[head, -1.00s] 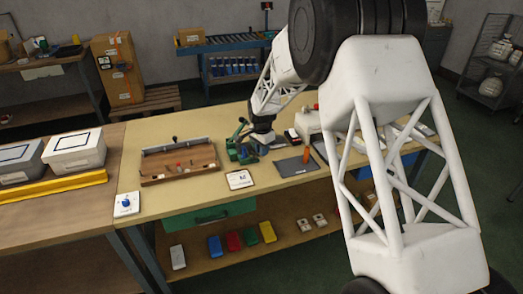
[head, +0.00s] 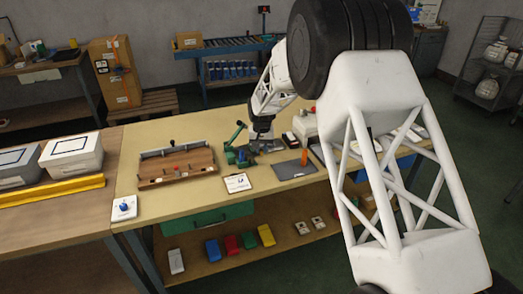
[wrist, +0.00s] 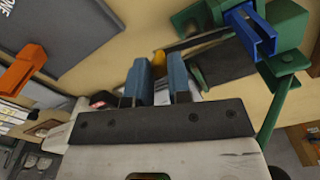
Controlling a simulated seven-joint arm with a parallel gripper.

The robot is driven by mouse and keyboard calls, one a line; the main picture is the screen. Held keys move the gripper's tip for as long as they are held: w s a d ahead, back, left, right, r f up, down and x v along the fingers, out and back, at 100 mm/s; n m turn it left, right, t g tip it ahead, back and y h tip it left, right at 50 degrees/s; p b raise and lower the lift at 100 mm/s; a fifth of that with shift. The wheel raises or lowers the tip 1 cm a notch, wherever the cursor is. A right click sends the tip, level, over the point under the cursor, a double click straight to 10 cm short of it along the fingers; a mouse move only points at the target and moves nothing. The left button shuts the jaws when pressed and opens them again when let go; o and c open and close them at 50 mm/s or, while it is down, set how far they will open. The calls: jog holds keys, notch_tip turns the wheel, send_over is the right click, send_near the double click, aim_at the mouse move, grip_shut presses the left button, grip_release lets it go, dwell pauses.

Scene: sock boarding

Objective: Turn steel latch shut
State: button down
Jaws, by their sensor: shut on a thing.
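My gripper (wrist: 158,75) shows in the wrist view as two blue-grey fingers, shut on a small pale grey piece (wrist: 161,92) that looks like the steel latch. The fingers and the body of my gripper hide most of it, so its angle cannot be told. A small yellow part (wrist: 159,61) shows just beyond the fingertips. A green fixture (wrist: 288,30) with a blue clamp block (wrist: 250,32) stands to the right. In the head view, my gripper (head: 262,143) is low over the workbench (head: 160,205), just right of the green fixture (head: 236,150).
An orange block (head: 304,157) stands on a dark plate (head: 290,169) right of my gripper. A white card (head: 237,183) lies in front. A brown wooden tray (head: 176,167) with small parts is to the left. Bare bench lies between tray and card.

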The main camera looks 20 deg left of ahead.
jog(key=shift+w+a+n, duration=0.2)
jog(key=shift+w+n, duration=0.05)
jog(key=shift+n, duration=0.65)
jog(key=c, duration=1.1)
grip_release()
jog(key=shift+o, duration=0.2)
jog(key=shift+r, duration=0.1)
jog(key=shift+r, duration=3.8)
